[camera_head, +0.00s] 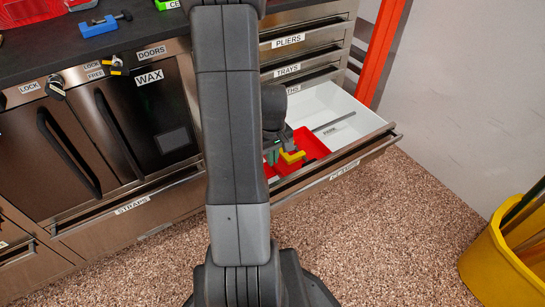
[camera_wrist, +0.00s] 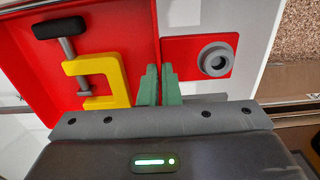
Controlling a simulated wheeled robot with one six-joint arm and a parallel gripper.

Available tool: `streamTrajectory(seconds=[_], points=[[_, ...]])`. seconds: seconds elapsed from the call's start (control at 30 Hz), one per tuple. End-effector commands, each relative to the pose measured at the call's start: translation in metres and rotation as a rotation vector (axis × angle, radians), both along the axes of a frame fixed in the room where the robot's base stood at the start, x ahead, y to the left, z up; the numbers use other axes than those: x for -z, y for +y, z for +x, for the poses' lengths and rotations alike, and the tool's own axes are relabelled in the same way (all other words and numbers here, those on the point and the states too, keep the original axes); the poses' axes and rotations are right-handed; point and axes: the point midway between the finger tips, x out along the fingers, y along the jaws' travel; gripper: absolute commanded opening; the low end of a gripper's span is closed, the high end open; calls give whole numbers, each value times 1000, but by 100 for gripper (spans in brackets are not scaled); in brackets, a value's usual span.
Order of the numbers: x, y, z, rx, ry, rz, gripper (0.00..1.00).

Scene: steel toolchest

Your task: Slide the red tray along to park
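The red tray (camera_head: 313,145) lies in an open white-lined drawer, partly hidden behind my arm in the head view. In the wrist view the red tray (camera_wrist: 30,65) holds a yellow clamp (camera_wrist: 120,72) with a black handle. My gripper's green fingers (camera_wrist: 159,86) stand close together in line with the tray's right wall, one on each side, and look shut on it. In the head view my gripper (camera_head: 272,152) is at the tray, mostly hidden. A label in the drawer right of the tray reads PARK (camera_head: 332,131), small and faint.
A red plate with a grey round knob (camera_wrist: 215,58) is just right of the fingers. The white drawer floor (camera_head: 345,112) right of the tray looks mostly clear, with a grey strip across it. The drawer front (camera_head: 345,165) bounds it. A yellow bin (camera_head: 495,262) stands at lower right.

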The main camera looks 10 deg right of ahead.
Motion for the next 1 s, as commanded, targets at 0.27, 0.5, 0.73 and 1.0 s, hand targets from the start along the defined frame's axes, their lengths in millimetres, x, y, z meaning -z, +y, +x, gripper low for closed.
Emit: streamTrajectory(seconds=[0.27, 0.5, 0.73, 1.0], points=[[0, 0, 0, 0, 0, 0, 0], [0, 0, 0, 0, 0, 0, 0], [0, 0, 0, 0, 0, 0, 0], [-1, -13, 5, 3, 0, 0, 0]])
